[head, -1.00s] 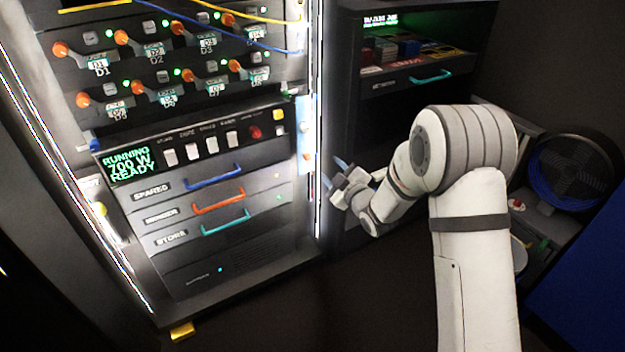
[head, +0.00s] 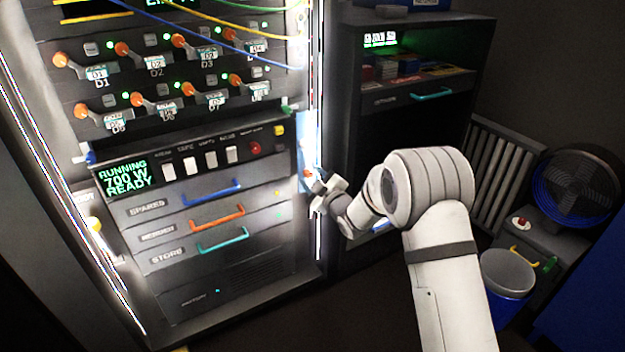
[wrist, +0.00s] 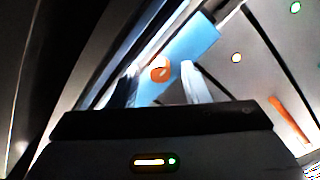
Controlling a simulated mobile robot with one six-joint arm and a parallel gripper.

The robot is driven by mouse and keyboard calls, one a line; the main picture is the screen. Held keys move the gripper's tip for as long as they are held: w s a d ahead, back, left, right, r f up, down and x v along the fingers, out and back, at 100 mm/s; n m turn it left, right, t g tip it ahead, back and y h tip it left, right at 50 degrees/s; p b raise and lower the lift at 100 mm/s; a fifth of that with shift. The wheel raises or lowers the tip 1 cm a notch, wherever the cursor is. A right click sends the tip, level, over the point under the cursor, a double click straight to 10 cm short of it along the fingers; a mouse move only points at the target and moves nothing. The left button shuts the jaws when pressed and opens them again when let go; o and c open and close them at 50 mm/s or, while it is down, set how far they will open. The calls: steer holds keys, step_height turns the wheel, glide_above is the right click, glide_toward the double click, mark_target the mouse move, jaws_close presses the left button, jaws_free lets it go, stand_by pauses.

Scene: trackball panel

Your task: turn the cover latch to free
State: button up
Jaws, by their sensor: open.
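In the wrist view, an orange round knob (wrist: 160,68) sits on a light-blue plate (wrist: 196,40); it looks like the cover latch, though I cannot read a label. My gripper (wrist: 158,84) is open, its two fingers on either side of the knob in this view. I cannot tell whether they touch it. In the head view, my gripper (head: 316,188) is at the right edge of the lit rack, beside the small orange knob (head: 307,173). The fingers partly hide the area just below the knob.
The rack has orange-tipped levers (head: 122,50), a green display (head: 125,177) and drawers with blue, orange (head: 217,218) and teal handles. Cables hang across its top. A dark cabinet (head: 345,110) stands close on the right. A fan (head: 575,188) and a blue bin (head: 508,275) are farther right.

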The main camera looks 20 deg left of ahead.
steer(key=shift+c, duration=0.5)
jaws_close()
steer(key=m, duration=0.8)
steer(key=shift+m, duration=0.4)
steer(key=m+p, duration=0.1)
steer(key=m, duration=0.3)
steer(key=shift+m+p, duration=0.55)
steer(key=shift+m, duration=1.95)
